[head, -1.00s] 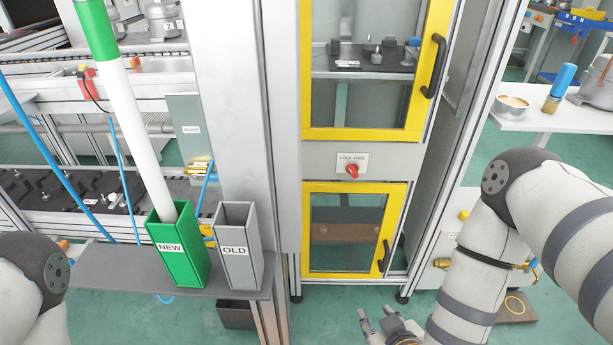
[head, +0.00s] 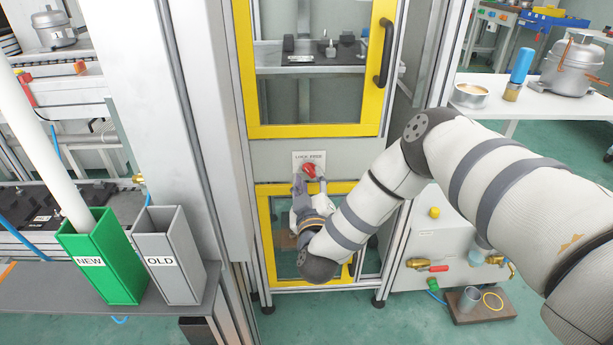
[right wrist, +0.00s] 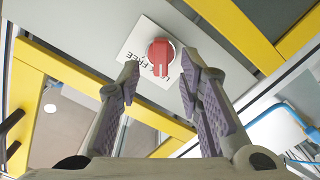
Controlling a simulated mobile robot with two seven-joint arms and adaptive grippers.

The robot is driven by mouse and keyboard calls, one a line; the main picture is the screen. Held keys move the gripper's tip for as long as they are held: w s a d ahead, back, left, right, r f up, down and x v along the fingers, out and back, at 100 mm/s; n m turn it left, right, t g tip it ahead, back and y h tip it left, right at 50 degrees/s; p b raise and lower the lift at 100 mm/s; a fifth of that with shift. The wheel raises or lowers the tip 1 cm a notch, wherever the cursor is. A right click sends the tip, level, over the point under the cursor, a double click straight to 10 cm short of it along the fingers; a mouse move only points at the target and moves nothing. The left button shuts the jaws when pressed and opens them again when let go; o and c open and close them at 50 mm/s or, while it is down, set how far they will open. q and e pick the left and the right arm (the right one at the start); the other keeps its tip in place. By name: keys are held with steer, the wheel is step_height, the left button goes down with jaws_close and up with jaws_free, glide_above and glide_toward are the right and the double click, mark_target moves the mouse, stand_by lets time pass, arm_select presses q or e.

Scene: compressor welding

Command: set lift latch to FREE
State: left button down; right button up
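The lift latch is a red rotary knob (head: 309,170) on a white plate marked LOCK and FREE (head: 298,157), on the grey panel between two yellow-framed doors. My right gripper (head: 309,187) is just below the knob, fingers towards it. In the right wrist view, the knob (right wrist: 160,57) lies ahead, between and beyond the fingertips of the open, empty right gripper (right wrist: 161,82). They look apart from it. The knob's grip bar runs roughly up and down in that view; one finger partly covers the lettering. I cannot tell which word it points to. My left gripper is out of view.
The upper yellow door (head: 315,131) has a black handle (head: 386,54) at its right. My right arm passes in front of the lower door (head: 267,235). Green NEW (head: 112,262) and grey OLD (head: 180,275) bins stand on a shelf at left.

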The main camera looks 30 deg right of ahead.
mark_target(309, 170)
steer(key=shift+x, duration=1.45)
jaws_close()
steer(key=shift+m, duration=0.3)
steer(key=m, duration=0.2)
steer(key=shift+r+m, duration=0.15)
steer(key=shift+m, duration=0.25)
steer(key=m, duration=0.3)
steer(key=shift+s+d+m+p, duration=0.1)
steer(key=shift+d+m+p, duration=0.05)
steer(key=shift+m+p, duration=0.25)
steer(key=m, duration=0.3)
steer(key=shift+d+m, duration=0.1)
steer(key=shift+m, duration=1.7)
